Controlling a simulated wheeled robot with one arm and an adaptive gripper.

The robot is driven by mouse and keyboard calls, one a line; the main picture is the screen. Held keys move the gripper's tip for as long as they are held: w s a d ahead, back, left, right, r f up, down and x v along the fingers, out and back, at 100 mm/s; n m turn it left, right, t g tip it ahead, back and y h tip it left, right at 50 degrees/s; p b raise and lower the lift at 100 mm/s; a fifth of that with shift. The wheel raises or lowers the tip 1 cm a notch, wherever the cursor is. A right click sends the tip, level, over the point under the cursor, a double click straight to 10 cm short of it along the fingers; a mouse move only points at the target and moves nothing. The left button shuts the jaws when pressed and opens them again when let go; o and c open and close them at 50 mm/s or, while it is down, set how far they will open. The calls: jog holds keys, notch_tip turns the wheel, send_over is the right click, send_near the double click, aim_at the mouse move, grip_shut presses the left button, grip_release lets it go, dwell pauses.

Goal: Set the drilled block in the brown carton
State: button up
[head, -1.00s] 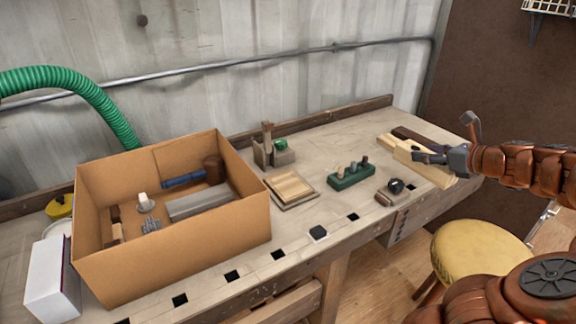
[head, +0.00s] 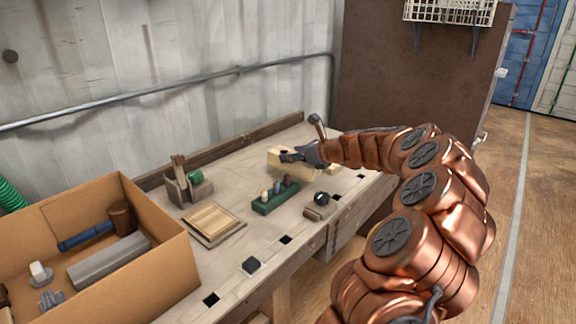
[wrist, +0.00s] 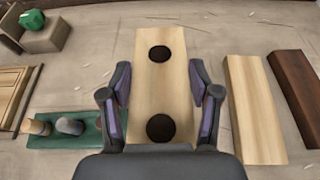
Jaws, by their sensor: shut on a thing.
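The drilled block (wrist: 160,85) is a pale wooden piece with two dark round holes. In the wrist view it sits between the two fingers of my gripper (wrist: 160,105), which are shut on its sides. In the head view my gripper (head: 291,156) holds the block (head: 276,158) over the far right part of the bench. The brown carton (head: 155,285) is open on the bench at the left, well apart from the block. It holds a grey bar, a blue-handled mallet and small pieces. Its left part is cut off by the frame.
Between carton and gripper lie a wooden panel (head: 213,222), a grey holder with a green item (head: 187,188), a green rack with pegs (head: 272,199) and a small dark-knobbed block (head: 320,206). A plain pale block (wrist: 256,110) and a dark brown block (wrist: 297,98) lie right of my gripper.

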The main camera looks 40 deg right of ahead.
jog(key=shift+x, duration=1.05)
jog(key=shift+a+f+b, duration=0.1)
jog(key=shift+f+b, duration=0.45)
jog(key=shift+f, duration=0.85)
jog(key=shift+f, duration=0.1)
jog(key=o, duration=1.4)
jog(key=shift+o, duration=0.2)
